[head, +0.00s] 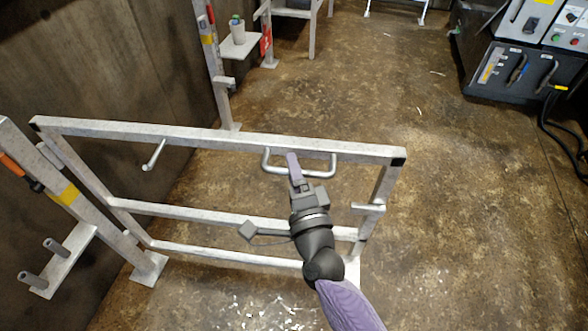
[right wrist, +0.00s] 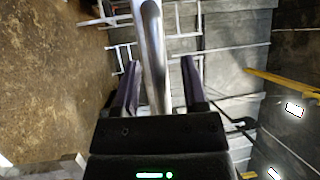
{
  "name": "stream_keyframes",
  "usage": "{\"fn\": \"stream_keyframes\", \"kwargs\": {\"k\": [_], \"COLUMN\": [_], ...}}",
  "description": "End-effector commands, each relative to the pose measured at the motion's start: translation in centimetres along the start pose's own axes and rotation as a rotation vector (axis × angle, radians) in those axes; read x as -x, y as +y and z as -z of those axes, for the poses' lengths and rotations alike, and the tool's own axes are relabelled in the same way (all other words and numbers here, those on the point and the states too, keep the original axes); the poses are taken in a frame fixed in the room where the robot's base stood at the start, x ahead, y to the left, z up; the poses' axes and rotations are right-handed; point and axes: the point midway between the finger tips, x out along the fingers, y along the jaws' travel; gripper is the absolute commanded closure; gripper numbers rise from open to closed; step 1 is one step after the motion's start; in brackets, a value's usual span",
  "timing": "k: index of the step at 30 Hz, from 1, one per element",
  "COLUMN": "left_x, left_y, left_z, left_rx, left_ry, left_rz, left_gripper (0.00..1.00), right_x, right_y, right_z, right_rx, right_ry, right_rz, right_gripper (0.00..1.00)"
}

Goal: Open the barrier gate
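The barrier gate (head: 190,133) is a pale metal frame with three rails, standing across the lower left of the head view. A U-shaped metal handle (head: 322,170) is on its top rail, right of the middle. My right gripper (head: 293,162) is at the handle, fingers pointing to the top rail. In the right wrist view the gripper (right wrist: 160,85) has its two purple fingers apart, with the handle bar (right wrist: 153,40) between them and gaps on both sides. A short bar (head: 368,208) sits at the gate's right upright. My left gripper is out of view.
A post with yellow tape (head: 68,195) stands at the gate's left end; another post (head: 212,65) stands behind, by the dark wall. A dark control cabinet (head: 505,75) with cables is at the upper right. The brown floor beyond the gate is mostly clear.

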Motion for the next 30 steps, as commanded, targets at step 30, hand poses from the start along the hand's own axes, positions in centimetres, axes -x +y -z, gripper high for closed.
{"fn": "stream_keyframes", "kwargs": {"k": [30], "left_x": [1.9], "left_y": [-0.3], "left_z": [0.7], "left_rx": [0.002], "left_ry": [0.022], "left_rz": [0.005], "left_gripper": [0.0], "right_x": [9.9], "right_y": [0.0], "right_z": [0.0], "right_rx": [0.0], "right_ry": [-0.001], "right_rz": [0.0], "right_gripper": [0.45]}}
